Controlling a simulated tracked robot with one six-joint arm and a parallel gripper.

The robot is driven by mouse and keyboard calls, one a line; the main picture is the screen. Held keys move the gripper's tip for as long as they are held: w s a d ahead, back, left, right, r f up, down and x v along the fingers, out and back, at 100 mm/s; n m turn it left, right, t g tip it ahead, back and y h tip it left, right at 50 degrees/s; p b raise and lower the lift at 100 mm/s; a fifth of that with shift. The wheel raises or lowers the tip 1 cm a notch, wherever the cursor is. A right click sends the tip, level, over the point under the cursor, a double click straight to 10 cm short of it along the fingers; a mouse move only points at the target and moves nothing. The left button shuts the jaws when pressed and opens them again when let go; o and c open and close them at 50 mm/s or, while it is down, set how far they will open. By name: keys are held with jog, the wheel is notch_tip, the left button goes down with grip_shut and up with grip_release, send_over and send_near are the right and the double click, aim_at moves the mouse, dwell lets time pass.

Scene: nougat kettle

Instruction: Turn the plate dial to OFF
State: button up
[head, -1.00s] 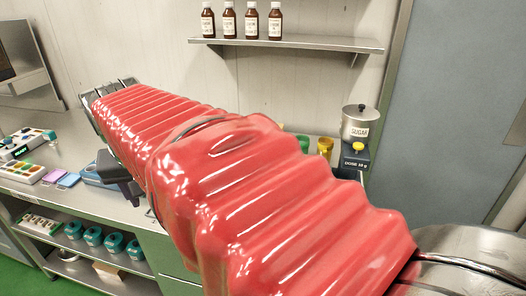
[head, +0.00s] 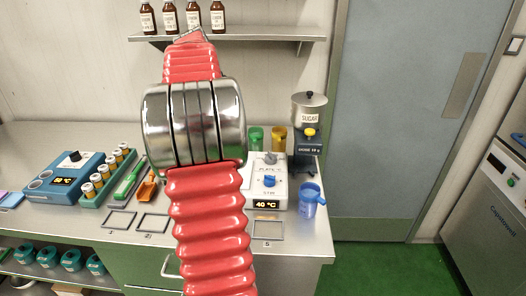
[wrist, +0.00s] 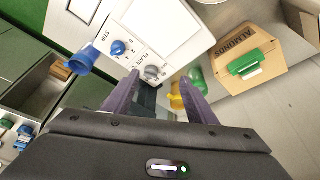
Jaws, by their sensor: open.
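The white hotplate stirrer (head: 283,196) stands on the steel bench right of my arm in the head view, its display reading 40 °C. Its grey plate dial (head: 271,158) sits behind the blue stir dial (head: 269,181). In the wrist view the grey plate dial (wrist: 152,73) shows between my fingertips in the picture, with the blue stir dial (wrist: 118,47) to its left. My gripper (wrist: 163,77) is open and empty, and no contact with the dial shows. The dial's exact setting is too small to read. My arm hides my gripper in the head view.
A blue jug (head: 311,201) stands right of the stirrer. Green (head: 256,138) and yellow (head: 279,139) cups and the sugar dispenser (head: 308,140) stand behind. An almonds box (wrist: 250,62) shows in the wrist view. A blue device (head: 65,178) stands left.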

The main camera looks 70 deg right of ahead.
aim_at(271, 154)
jog(key=s+d+f+m+g, duration=0.1)
jog(key=s+d+m, duration=0.1)
jog(key=s+d, duration=0.2)
jog(key=shift+s+d+f+m, duration=0.15)
jog(key=shift+s+d+m, duration=0.2)
jog(key=shift+s, duration=0.3)
jog(key=shift+f, duration=0.1)
jog(key=x, duration=1.3)
jog(key=shift+a+f, duration=0.15)
jog(key=shift+f, duration=0.25)
jog(key=shift+c, duration=0.7)
jog(key=shift+a, duration=0.1)
jog(key=c, duration=0.9)
